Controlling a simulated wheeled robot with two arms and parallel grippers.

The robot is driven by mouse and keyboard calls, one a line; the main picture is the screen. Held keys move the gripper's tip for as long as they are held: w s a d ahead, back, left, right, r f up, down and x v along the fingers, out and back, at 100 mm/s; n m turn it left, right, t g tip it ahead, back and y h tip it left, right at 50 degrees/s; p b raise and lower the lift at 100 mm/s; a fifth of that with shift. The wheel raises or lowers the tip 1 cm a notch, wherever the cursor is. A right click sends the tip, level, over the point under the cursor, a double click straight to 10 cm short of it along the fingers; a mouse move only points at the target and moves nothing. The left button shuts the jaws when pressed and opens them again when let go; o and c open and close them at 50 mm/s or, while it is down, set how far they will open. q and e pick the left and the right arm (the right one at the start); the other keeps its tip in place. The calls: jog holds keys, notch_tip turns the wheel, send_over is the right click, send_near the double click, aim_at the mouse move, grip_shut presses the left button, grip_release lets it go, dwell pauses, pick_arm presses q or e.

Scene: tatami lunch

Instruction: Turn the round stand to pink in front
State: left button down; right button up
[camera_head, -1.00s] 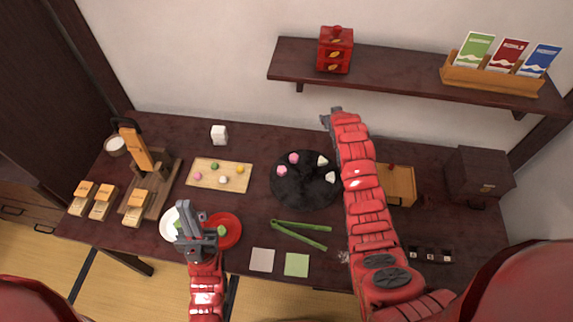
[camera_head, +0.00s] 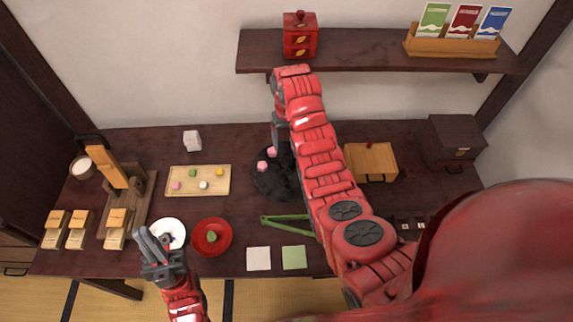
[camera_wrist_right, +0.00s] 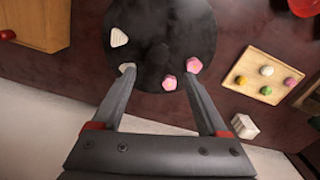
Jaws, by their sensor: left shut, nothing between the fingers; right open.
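The round stand (camera_head: 270,183) is a dark disc on the table, partly hidden by my right arm in the head view. Two pink sweets (camera_head: 271,152) sit on its back-left part in that view. In the right wrist view the stand (camera_wrist_right: 160,25) also bears a white triangular piece (camera_wrist_right: 119,37) and another white piece partly behind a fingertip; the pink sweets (camera_wrist_right: 169,83) lie near the other fingertip. My right gripper (camera_wrist_right: 158,74) is open over the stand's wall-side edge; contact cannot be told. My left gripper (camera_head: 153,237) is shut and empty, near the white plate (camera_head: 171,228).
A wooden board with sweets (camera_head: 198,190) lies left of the stand. Green tongs (camera_head: 283,220) lie in front of it, and a wooden box (camera_head: 370,162) stands to its right. A red plate (camera_head: 230,237) is at the front. The shelf (camera_head: 350,56) overhangs behind.

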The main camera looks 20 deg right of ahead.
aim_at(287, 160)
notch_tip(287, 160, down, 8)
jog(key=shift+r+p, duration=0.25)
jog(key=shift+p, duration=0.9)
notch_tip(287, 160, down, 2)
jog(key=shift+f, duration=0.35)
grip_shut()
dwell(0.4)
